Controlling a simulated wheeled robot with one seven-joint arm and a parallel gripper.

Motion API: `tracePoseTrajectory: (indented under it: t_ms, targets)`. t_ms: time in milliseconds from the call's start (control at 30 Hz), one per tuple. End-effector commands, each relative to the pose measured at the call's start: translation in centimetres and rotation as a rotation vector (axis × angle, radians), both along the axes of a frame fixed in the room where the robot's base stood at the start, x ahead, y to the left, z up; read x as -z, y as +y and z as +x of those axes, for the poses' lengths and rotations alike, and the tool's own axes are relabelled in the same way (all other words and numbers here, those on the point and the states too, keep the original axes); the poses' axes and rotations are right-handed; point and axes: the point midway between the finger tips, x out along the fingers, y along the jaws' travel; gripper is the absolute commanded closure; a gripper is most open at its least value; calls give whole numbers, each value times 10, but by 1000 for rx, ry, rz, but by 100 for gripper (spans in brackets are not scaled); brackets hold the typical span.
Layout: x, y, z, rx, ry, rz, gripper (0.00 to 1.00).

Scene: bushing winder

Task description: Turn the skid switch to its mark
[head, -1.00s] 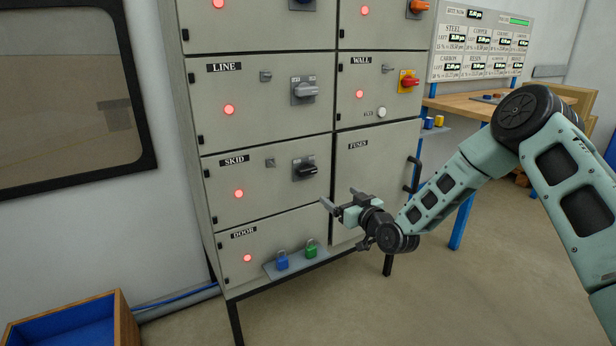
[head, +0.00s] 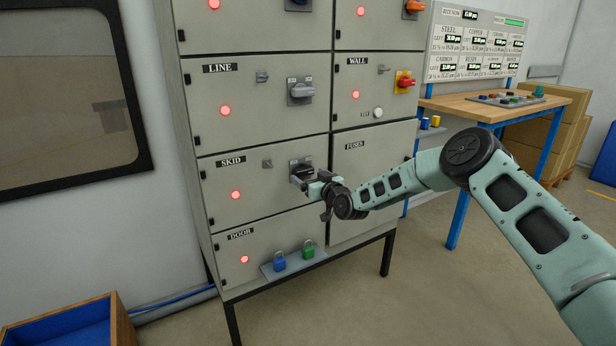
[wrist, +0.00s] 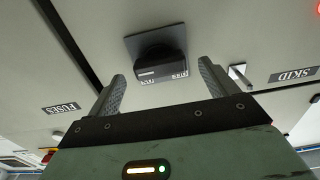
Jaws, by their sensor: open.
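The skid switch (head: 301,163) is a black knob on a dark square plate, on the cabinet panel labelled SKID (head: 232,160). My gripper (head: 311,181) is just in front of it and partly hides it in the head view. The wrist view is upside down and shows the skid switch (wrist: 158,66) ahead of my open gripper (wrist: 162,70). The knob lies between the two finger lines, with one finger on each side and space beside it. I see no clear contact. The plate's small lettering is too small to read with certainty.
A small grey latch (head: 267,163) sits left of the switch, close to one finger in the wrist view (wrist: 240,76). A red lamp (head: 236,195) is lit on the panel. Below, blue (head: 279,262) and green (head: 308,250) padlocks stand on a ledge. The line switch (head: 300,91) is above.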

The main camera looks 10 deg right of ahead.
Motion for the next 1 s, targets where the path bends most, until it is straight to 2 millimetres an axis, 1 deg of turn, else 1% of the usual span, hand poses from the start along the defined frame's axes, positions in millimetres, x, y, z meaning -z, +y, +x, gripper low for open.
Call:
tracePoseTrajectory:
  t_ms: [100, 200, 533, 567, 600, 667, 700, 733, 1000]
  targets:
    - [1, 3, 10, 1, -1, 0, 15]
    - [0, 5, 15, 0, 0, 0, 15]
    - [0, 5, 17, 1, 0, 0, 15]
    - [0, 5, 17, 1, 0, 0, 17]
    - [0, 5, 17, 1, 0, 0, 28]
    - [0, 5, 17, 1, 0, 0, 45]
    - [0, 5, 17, 1, 0, 0, 56]
    - [0, 5, 17, 1, 0, 0, 60]
    - [1, 5, 17, 0, -5, -17, 59]
